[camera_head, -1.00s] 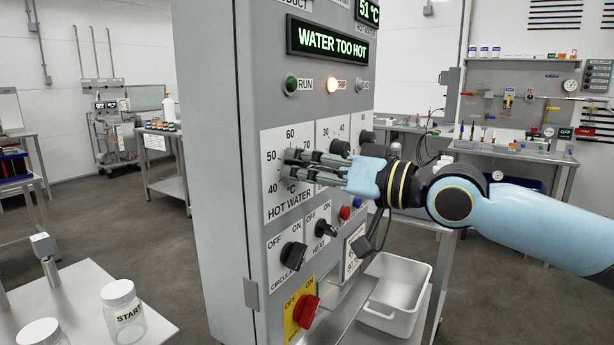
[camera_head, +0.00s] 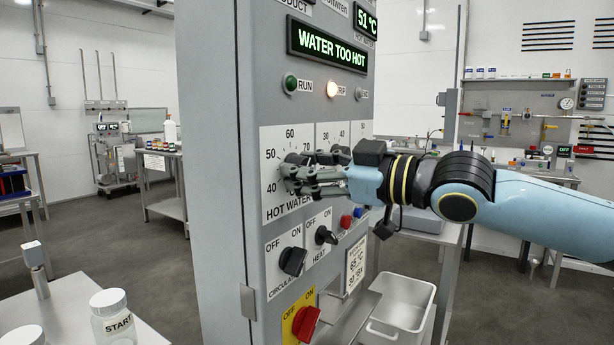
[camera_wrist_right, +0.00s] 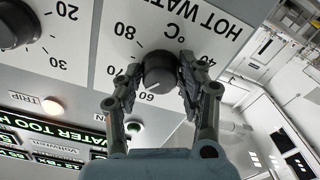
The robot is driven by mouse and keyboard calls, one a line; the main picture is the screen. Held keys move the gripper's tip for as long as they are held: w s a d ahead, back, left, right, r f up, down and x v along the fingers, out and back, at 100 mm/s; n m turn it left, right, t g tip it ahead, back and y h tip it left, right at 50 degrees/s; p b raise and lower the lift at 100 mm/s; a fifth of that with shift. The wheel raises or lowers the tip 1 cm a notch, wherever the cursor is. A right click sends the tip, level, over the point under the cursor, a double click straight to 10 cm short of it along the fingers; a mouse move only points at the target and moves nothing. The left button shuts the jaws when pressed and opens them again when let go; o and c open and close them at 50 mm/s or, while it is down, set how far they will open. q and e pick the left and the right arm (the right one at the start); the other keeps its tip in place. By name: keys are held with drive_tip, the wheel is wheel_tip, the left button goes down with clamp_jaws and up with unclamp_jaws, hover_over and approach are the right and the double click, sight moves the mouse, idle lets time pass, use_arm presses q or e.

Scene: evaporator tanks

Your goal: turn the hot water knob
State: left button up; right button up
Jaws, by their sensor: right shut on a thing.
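The hot water knob (camera_wrist_right: 160,72) is a dark round knob on a white dial plate marked HOT WATER (camera_head: 287,211) on the grey cabinet. In the right wrist view the two fingers of my right gripper (camera_wrist_right: 158,82) stand on either side of the knob and are shut on it. In the head view the right gripper (camera_head: 297,176) reaches in from the right and largely hides the knob. The display (camera_head: 328,45) reads WATER TOO HOT, and a smaller one (camera_head: 365,22) reads 51 °C. My left gripper is not in view.
Below the dial are the black CIRCULATION switch (camera_head: 292,261), the black HEAT switch (camera_head: 325,235) and a red switch (camera_head: 306,322) on a yellow plate. Another dark knob (camera_wrist_right: 18,24) is beside the dial.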

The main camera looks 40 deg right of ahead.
sight(290, 101)
drive_tip(key=shift+f+n, duration=0.1)
drive_tip(key=shift+n, duration=0.5)
drive_tip(key=o, duration=1.2)
wheel_tip(290, 101, up, 10)
drive_tip(key=shift+r, duration=0.1)
drive_tip(key=shift+c, duration=0.5)
